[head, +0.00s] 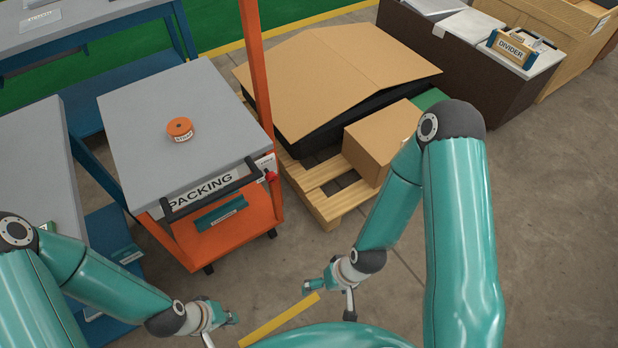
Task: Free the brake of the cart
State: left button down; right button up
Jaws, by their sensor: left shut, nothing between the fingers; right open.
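The orange cart (256,229) stands left of centre in the head view, with a dark push handle (215,190) at its near side. A small red knob (271,175) sits by the right end of the handle, near the orange post; I cannot tell whether it is the brake. Dark wheels show below the cart. My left gripper (231,318) is shut and empty, low in the view on the near side of the cart. My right gripper (328,300) is open and empty, to the right of it. Both are apart from the cart.
A grey top marked PACKING (180,118) carries an orange tape roll (179,129). Right of the cart, a wooden pallet (322,190) holds cardboard boxes (375,142). A grey bench (38,175) stands at left. Bare floor lies between the cart and me, with a yellow strip (278,320).

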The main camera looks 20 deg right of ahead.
aim_at(272, 176)
jog(key=z, duration=1)
jog(key=k, duration=1.4)
jog(key=u, duration=0.9)
jog(key=i, duration=1)
jog(key=z, duration=0.05)
